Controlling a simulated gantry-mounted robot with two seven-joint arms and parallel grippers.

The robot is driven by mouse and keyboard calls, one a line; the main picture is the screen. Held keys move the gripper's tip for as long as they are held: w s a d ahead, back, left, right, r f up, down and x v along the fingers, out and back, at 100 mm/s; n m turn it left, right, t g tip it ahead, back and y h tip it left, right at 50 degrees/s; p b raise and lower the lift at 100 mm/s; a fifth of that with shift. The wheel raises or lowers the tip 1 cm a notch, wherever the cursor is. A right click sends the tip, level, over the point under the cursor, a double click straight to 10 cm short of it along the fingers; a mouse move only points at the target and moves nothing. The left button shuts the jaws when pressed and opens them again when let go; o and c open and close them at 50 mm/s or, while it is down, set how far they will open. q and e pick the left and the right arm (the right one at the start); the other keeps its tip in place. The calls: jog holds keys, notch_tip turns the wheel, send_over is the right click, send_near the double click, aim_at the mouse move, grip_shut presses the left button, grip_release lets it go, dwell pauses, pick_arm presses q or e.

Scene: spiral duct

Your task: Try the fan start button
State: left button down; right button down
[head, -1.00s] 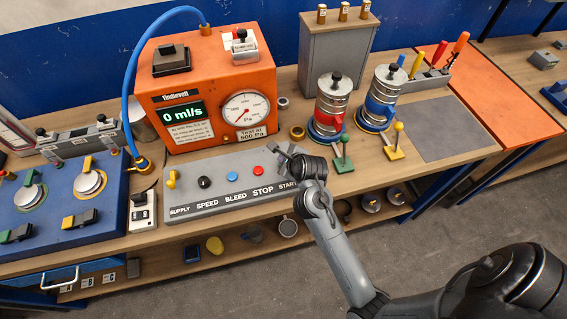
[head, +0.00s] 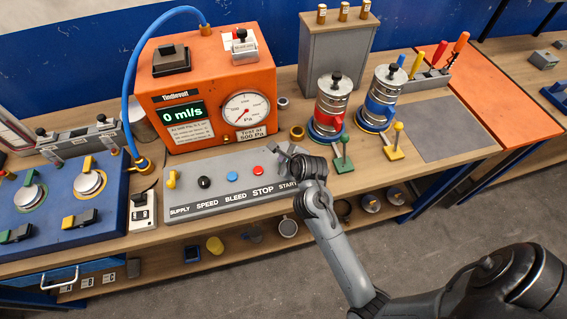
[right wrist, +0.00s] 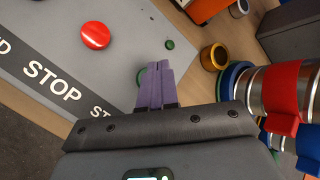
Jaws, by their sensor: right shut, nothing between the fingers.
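The grey control panel (head: 225,188) has a row of controls labelled SUPPLY, SPEED, BLEED, STOP and START. The red button (head: 258,171) sits above STOP; it also shows in the right wrist view (right wrist: 95,35). My right gripper (head: 289,152) is over the START end of the panel. In the right wrist view its purple fingers (right wrist: 155,82) are shut and empty. A green round edge (right wrist: 140,77) shows beside the fingers, mostly hidden; I cannot tell whether they touch it. The orange tester's display (head: 182,115) reads 0 ml/s. My left gripper is out of view.
A small green spot (right wrist: 170,44) lies near the panel's edge. A brass ring (right wrist: 214,57) and weight stacks with a red (head: 332,105) and a blue band (head: 380,100) stand right of the panel. Green (head: 343,158) and yellow (head: 396,145) levers stand close to my right wrist.

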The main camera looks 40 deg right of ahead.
jog(key=shift+f, duration=0.15)
jog(key=shift+f, duration=0.3)
jog(key=shift+f+b, duration=0.2)
jog(key=shift+b, duration=0.2)
dwell(0.4)
